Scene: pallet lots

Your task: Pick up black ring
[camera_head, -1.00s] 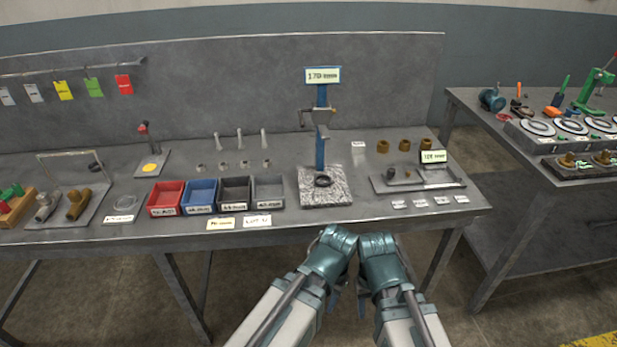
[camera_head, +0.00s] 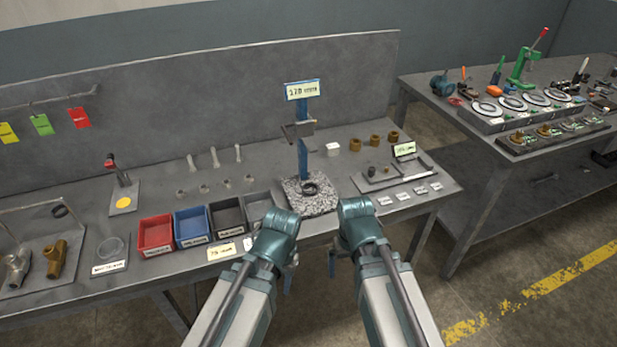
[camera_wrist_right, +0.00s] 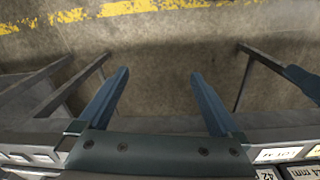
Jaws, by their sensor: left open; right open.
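A black ring (camera_head: 310,189) lies flat on the speckled granite base (camera_head: 322,206) of the blue gauge stand (camera_head: 303,150) at the middle of the bench. A second dark ring (camera_head: 60,210) shows at the wire frame on the far left. My left gripper (camera_head: 288,274) is in front of the bench edge, below and left of the granite base. My right gripper (camera_head: 333,264) is in front of the edge, slightly right of the ring. In the right wrist view its two fingers (camera_wrist_right: 158,75) are spread with only floor between them. Both grippers are open, empty and apart from the ring.
Red (camera_head: 155,234), blue (camera_head: 192,226), black and grey bins stand left of the granite base. Brass bushings (camera_head: 374,141) and a tray with a small display (camera_head: 403,150) are to its right. The bench's front edge lies between my grippers and the ring.

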